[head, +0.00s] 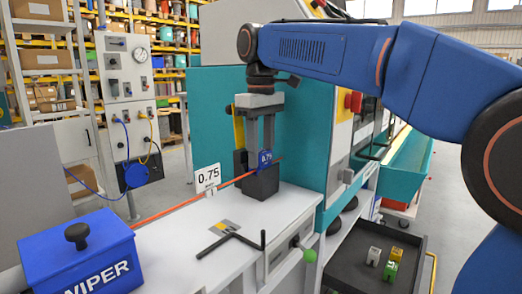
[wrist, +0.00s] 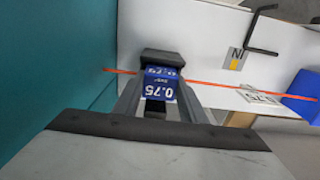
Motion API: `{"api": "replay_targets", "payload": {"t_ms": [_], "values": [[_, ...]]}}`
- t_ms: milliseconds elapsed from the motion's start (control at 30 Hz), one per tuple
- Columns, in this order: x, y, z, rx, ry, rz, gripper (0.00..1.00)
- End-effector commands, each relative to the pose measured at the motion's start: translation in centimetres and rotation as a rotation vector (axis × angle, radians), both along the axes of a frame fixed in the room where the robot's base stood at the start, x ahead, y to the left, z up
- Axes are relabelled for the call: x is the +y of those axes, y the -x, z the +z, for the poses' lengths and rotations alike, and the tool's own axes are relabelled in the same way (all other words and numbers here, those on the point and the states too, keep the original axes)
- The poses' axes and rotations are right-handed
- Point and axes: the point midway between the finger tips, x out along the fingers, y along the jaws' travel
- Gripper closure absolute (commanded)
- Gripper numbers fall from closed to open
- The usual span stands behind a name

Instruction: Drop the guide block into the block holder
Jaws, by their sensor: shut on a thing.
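The guide block (head: 265,157) is blue with a white 0.75 label. My gripper (head: 261,150) points down and is shut on it. In the wrist view the guide block (wrist: 160,86) sits between my two grey fingers. A dark block holder (head: 262,184) stands on the white bench, directly below the guide block. The block's lower part is hidden, and I cannot tell how far it is inside the holder. In the wrist view a dark piece (wrist: 176,57) shows just beyond the blue block.
An orange cable (head: 182,205) runs along the bench past a 0.75 sign (head: 207,178). A blue wiper box (head: 80,255) stands at the front left, and a black hex key (head: 230,238) lies nearby. A dark tray (head: 350,268) holds white, yellow and green blocks. A teal machine stands behind.

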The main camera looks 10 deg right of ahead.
Motion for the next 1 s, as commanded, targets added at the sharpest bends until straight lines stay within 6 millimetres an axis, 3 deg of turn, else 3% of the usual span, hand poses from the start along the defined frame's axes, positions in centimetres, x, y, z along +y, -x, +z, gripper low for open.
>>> {"api": "replay_targets", "payload": {"t_ms": [167,200,300,667,833,1000], "values": [[0.0,0.0,-0.5,0.0,0.0,0.0,0.87],[0.0,0.0,-0.5,0.0,0.0,0.0,0.58],[0.0,0.0,-0.5,0.0,0.0,0.0,0.41],[0.0,0.0,0.0,0.0,0.0,0.0,0.41],[0.0,-0.1,2.1,-0.001,-0.001,0.0,0.41],[0.0,-0.1,5.5,-0.002,-0.001,0.0,0.41]]}}
